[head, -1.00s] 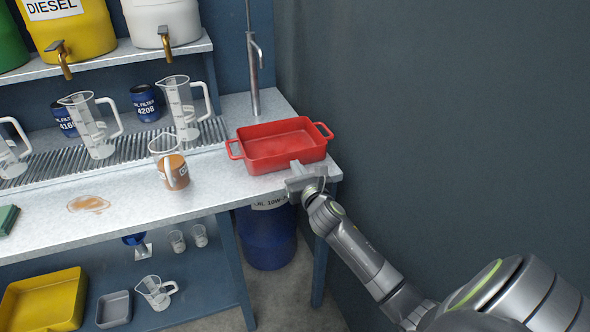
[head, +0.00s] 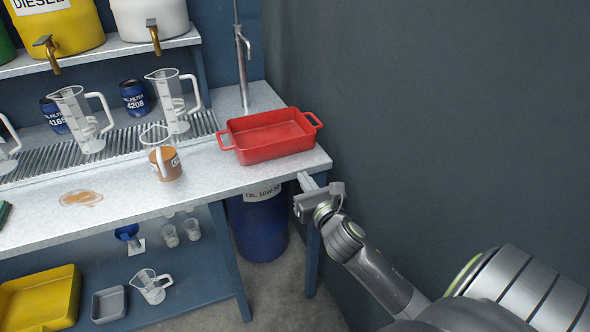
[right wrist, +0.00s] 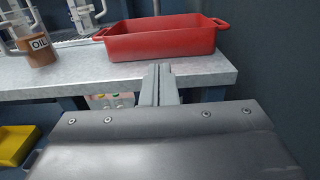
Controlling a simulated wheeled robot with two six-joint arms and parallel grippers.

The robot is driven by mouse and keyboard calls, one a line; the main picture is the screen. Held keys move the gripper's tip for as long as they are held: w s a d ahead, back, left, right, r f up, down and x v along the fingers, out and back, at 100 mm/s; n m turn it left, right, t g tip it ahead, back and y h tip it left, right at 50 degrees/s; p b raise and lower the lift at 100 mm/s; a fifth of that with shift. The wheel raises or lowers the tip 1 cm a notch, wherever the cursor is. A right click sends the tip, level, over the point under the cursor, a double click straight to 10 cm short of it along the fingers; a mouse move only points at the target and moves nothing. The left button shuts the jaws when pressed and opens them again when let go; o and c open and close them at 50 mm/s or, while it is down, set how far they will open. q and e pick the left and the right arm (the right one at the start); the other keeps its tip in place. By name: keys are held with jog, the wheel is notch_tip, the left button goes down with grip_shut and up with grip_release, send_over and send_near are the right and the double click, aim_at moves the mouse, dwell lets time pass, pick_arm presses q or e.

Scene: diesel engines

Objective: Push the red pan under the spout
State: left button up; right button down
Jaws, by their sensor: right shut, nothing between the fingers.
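The red pan (head: 268,140) sits upright on the right end of the metal bench (head: 240,177), close to the wall. It also shows in the right wrist view (right wrist: 160,42). A tall metal spout (head: 242,60) rises from the bench behind the pan's left part. My right gripper (head: 304,178) is shut and empty at the bench's front right edge. It is in front of the pan and apart from it; in the right wrist view its shut fingers (right wrist: 159,72) point toward the pan. My left gripper is not in view.
A jug of brown liquid (head: 163,160) stands left of the pan, with a brown puddle (head: 80,198) farther left. Clear jugs (head: 172,100) and oil filters (head: 134,98) stand behind. A blue drum (head: 258,225) is below. The dark wall (head: 430,110) bounds the right.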

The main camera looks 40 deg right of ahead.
send_near(280, 143)
jog(key=x, duration=0.6)
jog(key=shift+w+d, duration=0.2)
jog(key=shift+w, duration=0.15)
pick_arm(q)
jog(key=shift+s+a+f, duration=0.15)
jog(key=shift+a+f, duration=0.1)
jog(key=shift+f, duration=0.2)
